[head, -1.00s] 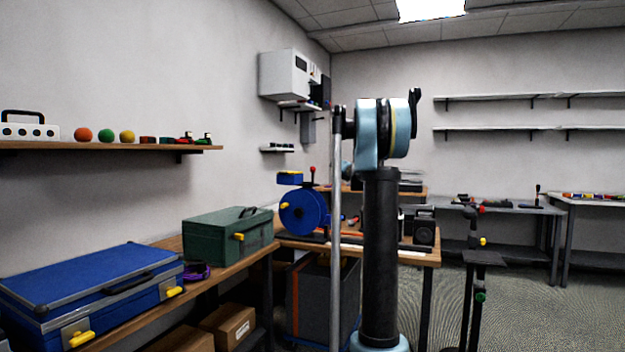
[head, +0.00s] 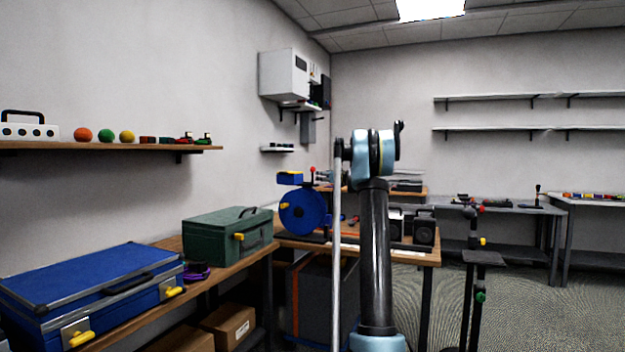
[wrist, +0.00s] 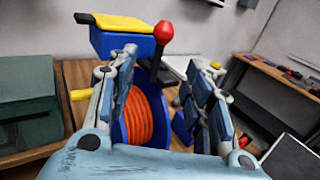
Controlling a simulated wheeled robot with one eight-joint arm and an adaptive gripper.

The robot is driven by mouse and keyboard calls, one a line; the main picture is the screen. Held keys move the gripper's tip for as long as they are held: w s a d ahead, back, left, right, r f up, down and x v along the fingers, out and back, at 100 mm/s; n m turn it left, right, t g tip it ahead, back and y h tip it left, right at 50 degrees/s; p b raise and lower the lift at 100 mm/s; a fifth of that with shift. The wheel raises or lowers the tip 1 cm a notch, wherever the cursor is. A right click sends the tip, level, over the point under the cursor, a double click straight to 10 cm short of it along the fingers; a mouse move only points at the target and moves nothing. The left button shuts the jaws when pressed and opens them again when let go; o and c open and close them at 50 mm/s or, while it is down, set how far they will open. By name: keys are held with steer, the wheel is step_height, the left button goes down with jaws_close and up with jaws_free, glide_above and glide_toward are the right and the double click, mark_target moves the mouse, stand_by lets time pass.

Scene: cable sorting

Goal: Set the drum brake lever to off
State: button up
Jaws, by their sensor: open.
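The cable drum (head: 302,212) is a blue disc on a black stand on the wooden bench in the head view. In the wrist view orange cable (wrist: 148,118) is wound inside the drum. The brake lever (wrist: 160,52) is a dark upright bar with a red ball knob (wrist: 163,32); the knob also shows above the drum in the head view (head: 313,170). My gripper (wrist: 162,62) is open and empty. The lever stands upright between its fingers in the picture, apparently just ahead of them; contact cannot be told. The lever's off marking cannot be made out.
A blue box with a yellow top (wrist: 118,36) stands left of the lever, close to my left finger. A green case (head: 228,235) and a blue case (head: 95,285) stand left. Two black boxes (head: 423,229) sit on the bench right of the drum.

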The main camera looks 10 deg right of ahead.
mark_target(313, 174)
steer(key=x, duration=1.1)
steer(key=shift+s, duration=0.1)
steer(key=shift+c, duration=0.5)
jaws_close()
